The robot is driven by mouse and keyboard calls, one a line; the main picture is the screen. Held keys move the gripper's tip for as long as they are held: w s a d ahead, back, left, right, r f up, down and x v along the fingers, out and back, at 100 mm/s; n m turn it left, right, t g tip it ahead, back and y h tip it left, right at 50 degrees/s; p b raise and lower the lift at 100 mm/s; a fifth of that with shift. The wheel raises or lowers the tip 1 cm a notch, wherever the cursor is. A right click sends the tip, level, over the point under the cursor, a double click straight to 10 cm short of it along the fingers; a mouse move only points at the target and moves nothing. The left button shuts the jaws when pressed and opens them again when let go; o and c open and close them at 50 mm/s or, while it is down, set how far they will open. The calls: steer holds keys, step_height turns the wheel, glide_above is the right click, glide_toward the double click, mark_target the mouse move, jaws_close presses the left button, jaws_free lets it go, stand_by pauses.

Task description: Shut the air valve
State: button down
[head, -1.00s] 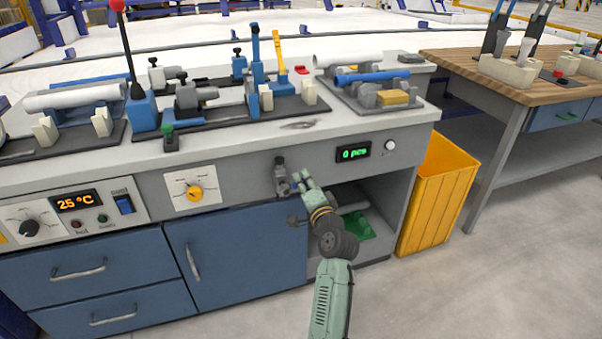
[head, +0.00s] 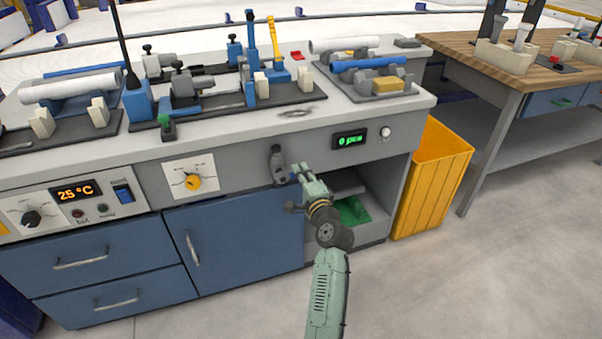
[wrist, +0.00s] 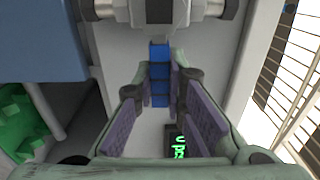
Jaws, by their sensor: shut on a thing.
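The air valve (head: 278,166) is a grey fitting on the front panel of the bench, left of the green counter display. Its body also shows at the top of the wrist view (wrist: 158,12).
The counter display (head: 350,139) is close right of my gripper. An open shelf bay (head: 352,210) with a green item lies below right. A blue cabinet door (head: 235,230) is below left. A yellow bin (head: 432,185) stands to the right. Fixtures with pipes stand on the bench top.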

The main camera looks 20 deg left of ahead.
steer(key=c, duration=1.6)
jaws_free()
steer(key=v, duration=1.2)
